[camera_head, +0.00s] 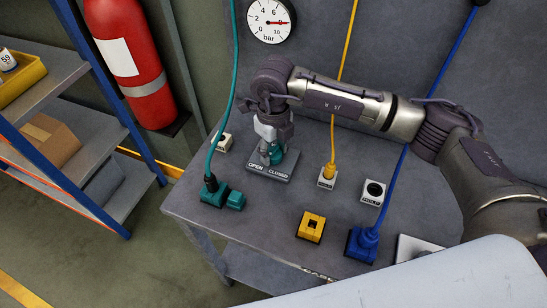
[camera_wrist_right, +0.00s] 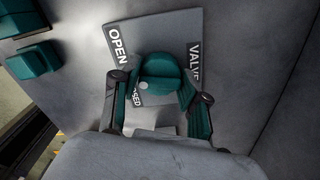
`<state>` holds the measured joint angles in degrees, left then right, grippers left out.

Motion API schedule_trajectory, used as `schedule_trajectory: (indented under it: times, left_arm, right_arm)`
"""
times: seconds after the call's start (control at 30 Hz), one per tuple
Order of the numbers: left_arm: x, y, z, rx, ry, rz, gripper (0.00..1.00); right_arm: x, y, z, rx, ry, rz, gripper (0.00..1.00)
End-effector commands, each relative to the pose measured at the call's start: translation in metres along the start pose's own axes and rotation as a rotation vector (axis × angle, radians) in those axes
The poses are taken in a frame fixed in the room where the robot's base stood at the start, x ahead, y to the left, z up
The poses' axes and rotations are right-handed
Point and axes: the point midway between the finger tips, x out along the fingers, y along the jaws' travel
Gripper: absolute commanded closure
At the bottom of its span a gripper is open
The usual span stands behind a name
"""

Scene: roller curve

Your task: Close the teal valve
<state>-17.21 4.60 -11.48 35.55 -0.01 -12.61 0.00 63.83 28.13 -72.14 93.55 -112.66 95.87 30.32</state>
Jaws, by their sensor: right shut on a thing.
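The teal valve (camera_head: 277,154) stands on a grey plate (camera_head: 284,178) marked OPEN and CLOSED, on the grey bench. My right gripper (camera_head: 268,148) reaches down over the valve from behind and hides part of it. In the right wrist view the rounded teal valve (camera_wrist_right: 160,72) sits between the two fingers of my right gripper (camera_wrist_right: 160,90). The gripper is shut on the valve. The plate (camera_wrist_right: 180,22) shows OPEN to the left and VALVE to the right; CLOSED is partly covered. The exact handle direction is hard to tell. My left gripper is not in view.
A teal plug (camera_head: 212,193) with a teal cable and a teal block (camera_head: 235,200) are left of the valve. Yellow (camera_head: 311,227) and blue (camera_head: 363,244) connectors are at the front. A pressure gauge (camera_head: 270,20) is on the back wall. A shelf (camera_head: 70,150) stands at left.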

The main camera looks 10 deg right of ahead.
Motion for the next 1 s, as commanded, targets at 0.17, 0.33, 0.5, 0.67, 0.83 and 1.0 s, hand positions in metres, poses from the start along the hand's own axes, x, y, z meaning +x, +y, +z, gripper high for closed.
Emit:
schedule_trajectory:
  times: [0.17,0.33,0.5,0.67,0.83,1.0]
  left_arm:
    - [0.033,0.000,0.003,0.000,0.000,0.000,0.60]
    - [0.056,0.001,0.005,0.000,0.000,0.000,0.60]
    - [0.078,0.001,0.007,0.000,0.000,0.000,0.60]
    - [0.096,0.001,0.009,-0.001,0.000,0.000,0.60]
    - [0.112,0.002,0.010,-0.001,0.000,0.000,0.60]
    - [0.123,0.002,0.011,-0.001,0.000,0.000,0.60]
  right_arm:
    - [0.005,-0.001,0.001,-0.167,-0.007,-0.003,0.91]
    - [0.006,-0.001,0.001,-0.327,-0.005,-0.002,0.91]
    - [0.005,-0.001,0.001,-0.489,-0.005,-0.004,0.91]
    - [0.004,0.000,0.001,-0.637,-0.005,-0.003,0.91]
    - [0.003,0.000,0.001,-0.777,-0.006,-0.003,0.91]
    - [0.002,0.000,0.001,-0.888,-0.005,-0.002,0.91]
